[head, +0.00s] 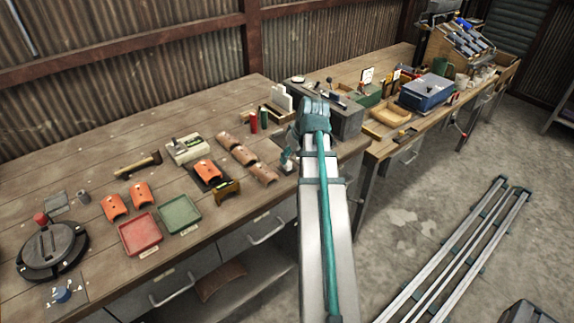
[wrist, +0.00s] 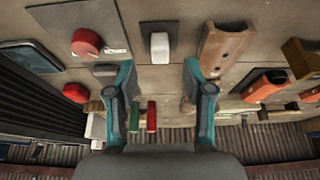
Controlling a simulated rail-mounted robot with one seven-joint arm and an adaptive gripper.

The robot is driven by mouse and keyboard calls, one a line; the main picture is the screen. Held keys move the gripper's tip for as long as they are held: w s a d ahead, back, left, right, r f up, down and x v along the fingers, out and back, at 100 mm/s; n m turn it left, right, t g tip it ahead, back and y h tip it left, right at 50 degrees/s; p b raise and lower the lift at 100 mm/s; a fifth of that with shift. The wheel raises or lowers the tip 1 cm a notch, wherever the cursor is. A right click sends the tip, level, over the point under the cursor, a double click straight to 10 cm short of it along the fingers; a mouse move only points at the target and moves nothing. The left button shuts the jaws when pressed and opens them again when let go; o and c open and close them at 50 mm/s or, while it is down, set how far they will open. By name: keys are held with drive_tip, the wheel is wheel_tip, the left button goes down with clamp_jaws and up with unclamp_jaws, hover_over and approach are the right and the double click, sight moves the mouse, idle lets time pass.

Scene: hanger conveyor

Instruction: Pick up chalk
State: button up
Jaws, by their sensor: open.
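A small white block (wrist: 160,47), which looks like the chalk, lies on a small grey plate on the workbench in the wrist view. I cannot make it out in the head view, where my arm covers that part of the bench. My gripper (wrist: 160,82) is open, with its two teal fingers apart and nothing between them. The white block shows just beyond the fingertips, near the middle of the gap, apart from both. In the head view my gripper (head: 287,160) is partly hidden beside my arm, low over the bench's right part.
A brown tile (wrist: 226,45) lies close to one finger's side, and a red round piece (wrist: 87,42) on a dark plate to the other. Green (wrist: 134,116) and red (wrist: 151,116) cylinders stand toward the wall. A red tray (head: 140,234) and green tray (head: 179,214) sit left.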

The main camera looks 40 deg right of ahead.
sight(287, 165)
drive_tip(key=shift+p+x, duration=0.85)
drive_tip(key=shift+x, duration=1.7)
clamp_jaws()
